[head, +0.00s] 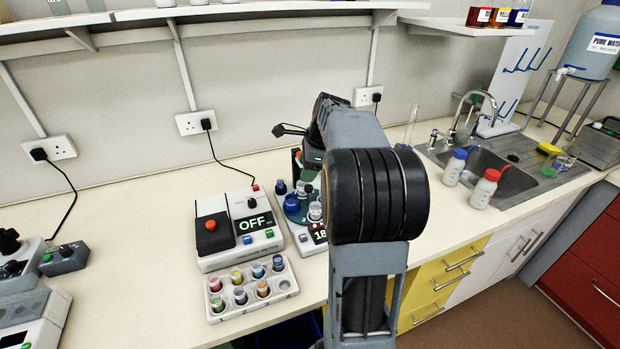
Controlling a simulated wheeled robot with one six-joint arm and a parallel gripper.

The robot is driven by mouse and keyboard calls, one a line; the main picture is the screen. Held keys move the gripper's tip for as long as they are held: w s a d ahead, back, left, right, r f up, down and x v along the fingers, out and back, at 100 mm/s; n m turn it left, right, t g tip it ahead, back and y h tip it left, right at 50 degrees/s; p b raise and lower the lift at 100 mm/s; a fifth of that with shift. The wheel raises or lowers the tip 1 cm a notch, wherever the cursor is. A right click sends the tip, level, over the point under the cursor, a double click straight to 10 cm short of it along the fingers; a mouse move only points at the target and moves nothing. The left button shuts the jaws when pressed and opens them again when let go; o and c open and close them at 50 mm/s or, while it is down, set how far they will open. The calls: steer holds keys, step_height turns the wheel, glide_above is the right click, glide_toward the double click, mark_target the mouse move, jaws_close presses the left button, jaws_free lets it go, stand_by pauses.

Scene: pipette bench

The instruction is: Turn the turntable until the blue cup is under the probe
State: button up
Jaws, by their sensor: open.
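The turntable (302,218) is a small teal disc on a white unit with a dark display reading 18. It stands just left of my forearm, which covers its right part. A blue cup (291,203) sits on the disc's left side, with a pale cup (315,211) to its right. A dark-lidded cup (281,187) shows at the back left. My gripper (310,163) is open, above the back of the turntable; its fingers are mostly hidden by my arm. I cannot make out the probe clearly, so I cannot tell which cup is under it.
A control box (238,227) with a red knob and OFF display stands left of the turntable. In front of it is a white rack (252,290) of several coloured vials. Two bottles (484,189) stand by the sink (480,165) at right. Bare counter (130,215) lies left.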

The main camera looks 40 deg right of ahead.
mark_target(309, 186)
steer(key=w+d+m, duration=0.1)
steer(key=d+m, duration=0.5)
steer(key=d, duration=0.1)
steer(key=x, duration=0.4)
steer(key=p+x, duration=0.1)
steer(key=x, duration=0.4)
steer(key=p+x, duration=0.1)
steer(key=x, duration=0.3)
steer(key=shift+w+a, duration=0.1)
steer(key=shift+w, duration=0.35)
jaws_close()
